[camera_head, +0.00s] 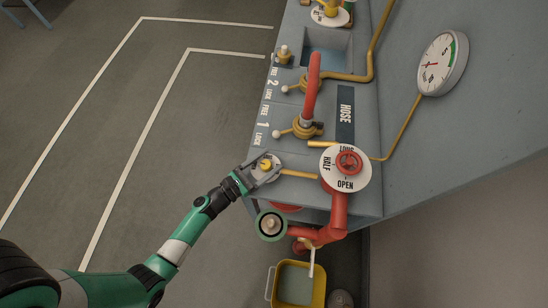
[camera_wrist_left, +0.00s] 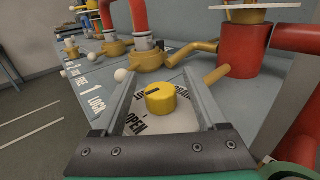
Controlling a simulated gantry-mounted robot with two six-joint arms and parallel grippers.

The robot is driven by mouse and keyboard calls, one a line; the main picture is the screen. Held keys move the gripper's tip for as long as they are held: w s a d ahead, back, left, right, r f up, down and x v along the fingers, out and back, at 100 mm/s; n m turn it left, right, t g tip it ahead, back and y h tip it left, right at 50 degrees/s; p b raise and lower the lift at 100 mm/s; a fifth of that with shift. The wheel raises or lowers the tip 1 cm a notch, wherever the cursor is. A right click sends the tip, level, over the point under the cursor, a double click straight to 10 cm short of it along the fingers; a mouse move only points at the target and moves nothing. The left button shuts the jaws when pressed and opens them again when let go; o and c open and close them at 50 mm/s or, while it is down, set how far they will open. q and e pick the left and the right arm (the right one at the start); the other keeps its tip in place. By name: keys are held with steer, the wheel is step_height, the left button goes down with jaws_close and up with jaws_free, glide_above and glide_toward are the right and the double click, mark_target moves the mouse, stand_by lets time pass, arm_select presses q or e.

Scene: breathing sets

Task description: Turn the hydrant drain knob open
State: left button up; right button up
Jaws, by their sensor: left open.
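The yellow drain knob (camera_wrist_left: 160,98) stands on a white round plate with black lettering, including "OPEN" at the near left. A dark mark runs across the knob's top. My left gripper (camera_wrist_left: 162,92) is open, with one finger on each side of the knob and a visible gap at both sides. In the head view my left gripper (camera_head: 265,165) is over the knob (camera_head: 266,164) at the panel's front edge, and it partly hides the plate. My right gripper is not in view.
The red hydrant wheel (camera_head: 348,161) on its white HALF/OPEN dial stands right of the knob. Yellow valve bases with white-tipped levers (camera_head: 276,134) and a red hose pipe (camera_head: 312,85) rise farther back. A yellow bucket (camera_head: 298,284) is below. Open floor (camera_head: 120,110) lies left.

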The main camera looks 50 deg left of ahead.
arm_select(q)
steer(key=shift+w+d, duration=0.1)
steer(key=shift+w, duration=1.25)
jaws_close()
steer(key=shift+f+b, duration=0.2)
steer(key=shift+b, duration=0.25)
steer(key=shift+f+n+y+b, duration=0.1)
steer(key=shift+n+y+b, duration=0.4)
steer(key=shift+y+b, duration=0.45)
steer(key=shift+b, duration=0.3)
steer(key=shift+a+r+n+y, duration=0.25)
steer(key=shift+n, duration=0.05)
